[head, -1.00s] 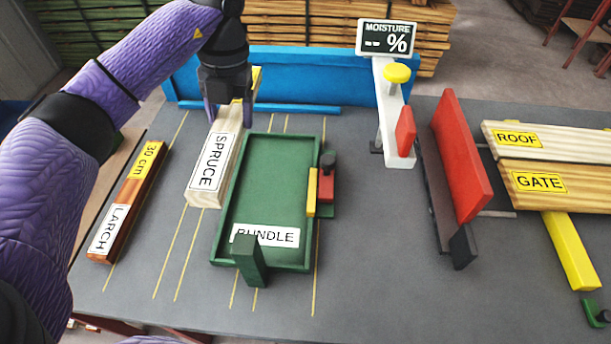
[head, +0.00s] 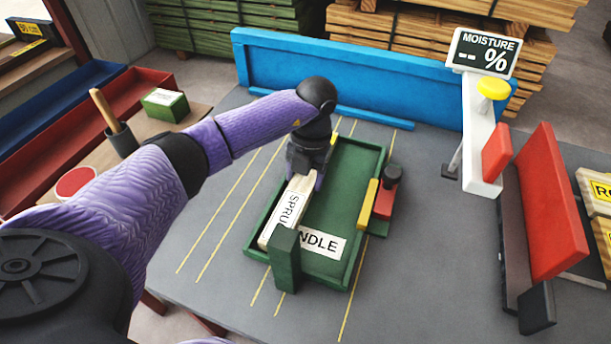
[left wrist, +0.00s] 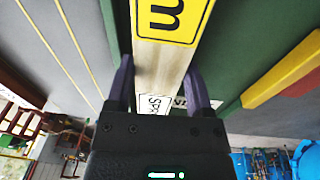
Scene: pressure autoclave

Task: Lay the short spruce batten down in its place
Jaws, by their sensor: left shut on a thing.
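The short spruce batten (head: 281,226), pale wood with a white SPRUCE label, is inside the green BUNDLE tray (head: 352,258), lengthwise along its left wall. I cannot tell whether it rests on the tray floor. My left gripper (head: 306,180) is shut around the batten's far part. In the left wrist view, the two fingers (left wrist: 160,90) sit on either side of the batten (left wrist: 158,55), which carries a yellow label there. The tray's green post (head: 285,260) hides part of the batten's near end and the BUNDLE label. My right gripper is not in view.
A red and yellow clamp block (head: 382,200) stands on the tray's right edge. The moisture meter (head: 482,130) and an upright red board (head: 550,200) stand farther right. A blue rail (head: 340,75) closes the table's back. Yellow lines mark bare grey table left of the tray.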

